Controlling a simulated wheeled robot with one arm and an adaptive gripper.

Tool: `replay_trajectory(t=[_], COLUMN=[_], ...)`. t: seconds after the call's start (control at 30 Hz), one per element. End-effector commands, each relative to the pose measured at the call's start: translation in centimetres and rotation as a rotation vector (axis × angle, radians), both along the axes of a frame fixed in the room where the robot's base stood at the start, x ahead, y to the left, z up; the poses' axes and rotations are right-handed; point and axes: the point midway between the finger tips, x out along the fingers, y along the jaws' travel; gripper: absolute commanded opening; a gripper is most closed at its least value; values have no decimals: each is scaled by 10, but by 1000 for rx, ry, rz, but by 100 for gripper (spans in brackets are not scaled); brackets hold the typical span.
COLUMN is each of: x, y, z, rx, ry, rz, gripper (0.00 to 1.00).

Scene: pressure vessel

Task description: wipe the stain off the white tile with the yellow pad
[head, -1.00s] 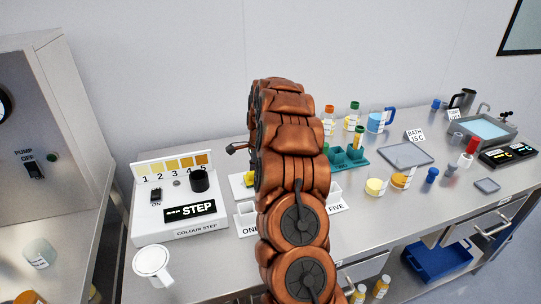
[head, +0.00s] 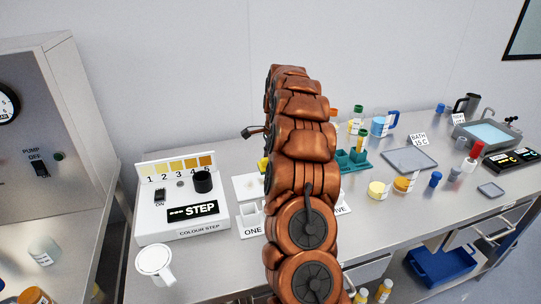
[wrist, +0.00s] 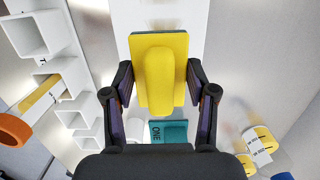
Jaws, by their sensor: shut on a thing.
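My gripper (wrist: 160,92) is shut on the yellow pad (wrist: 160,72), which has a dark green underside, with one finger on each side. A bit of the pad shows in the head view (head: 263,164) beside my arm, which hides the gripper there. The white tile (head: 247,186) lies on the bench between the colour step box and my arm. In the wrist view a white surface (wrist: 190,18), likely the tile, shows behind the pad. I cannot tell whether the pad touches it.
The colour step box (head: 182,222) stands left of the tile. White open compartments (head: 250,222) marked ONE stand in front of it. A teal rack (head: 352,160), a grey tray (head: 410,159) and several bottles are to the right. A white mug (head: 154,262) is at the front left.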

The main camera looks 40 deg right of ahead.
Motion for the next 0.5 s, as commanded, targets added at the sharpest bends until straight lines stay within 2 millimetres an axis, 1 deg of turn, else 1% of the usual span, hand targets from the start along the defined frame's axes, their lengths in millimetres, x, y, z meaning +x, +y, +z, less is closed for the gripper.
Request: replay_trajectory(t=[0.1, 0.23, 0.5], x=[2, 2, 2], y=[1, 2, 3], z=[13, 22, 24], rx=[-2, -1, 0], ry=[-3, -1, -1], rz=[3, 4, 5], gripper=[24, 24, 24])
